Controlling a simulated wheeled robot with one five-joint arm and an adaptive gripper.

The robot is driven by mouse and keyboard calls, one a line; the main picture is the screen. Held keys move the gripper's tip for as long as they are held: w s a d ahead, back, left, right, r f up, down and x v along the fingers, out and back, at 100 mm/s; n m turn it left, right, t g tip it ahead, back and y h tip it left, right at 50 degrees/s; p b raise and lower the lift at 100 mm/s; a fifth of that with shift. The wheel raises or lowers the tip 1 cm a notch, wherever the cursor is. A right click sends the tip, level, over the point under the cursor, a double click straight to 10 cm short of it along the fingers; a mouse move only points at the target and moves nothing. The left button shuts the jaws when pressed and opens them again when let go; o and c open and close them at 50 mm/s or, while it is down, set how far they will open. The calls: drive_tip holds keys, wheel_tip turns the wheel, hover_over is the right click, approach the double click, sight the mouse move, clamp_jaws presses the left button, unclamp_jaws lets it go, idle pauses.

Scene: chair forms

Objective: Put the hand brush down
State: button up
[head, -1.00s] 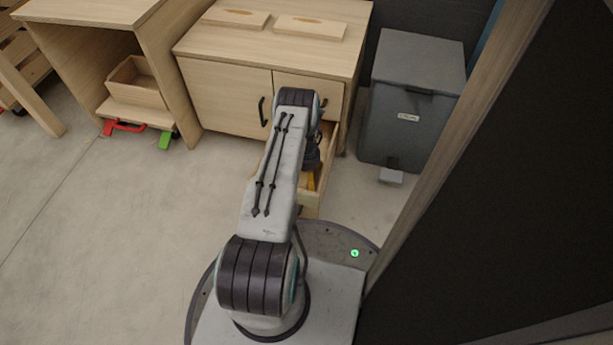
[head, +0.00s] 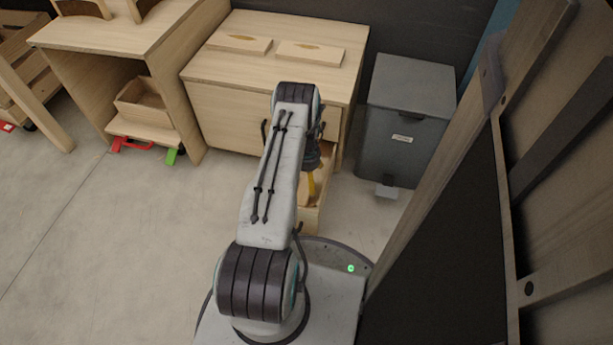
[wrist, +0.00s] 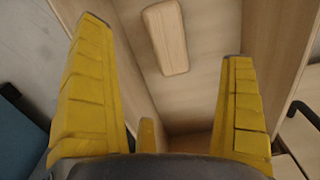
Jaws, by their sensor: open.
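My gripper (wrist: 185,105) is open, with its yellow fingers spread wide and nothing between them. In the head view, the gripper (head: 312,186) points down over the pulled-out wooden drawer (head: 309,219), partly hidden by my arm. In the wrist view, a light wooden oblong with rounded ends (wrist: 166,38), which looks like the back of the hand brush, lies on the drawer floor (wrist: 205,75). It lies beyond the fingertips, apart from them. No bristles show. In the head view I cannot make out the brush.
The drawer belongs to a wooden cabinet (head: 232,112) with two flat wooden pieces on top. A grey pedal bin (head: 403,125) stands to its right. A dark panel with wooden framing (head: 450,240) is close on my right. Open floor (head: 110,240) lies to the left.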

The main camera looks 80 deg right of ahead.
drive_tip(key=shift+r+p, duration=0.35)
drive_tip(key=shift+r, duration=0.25)
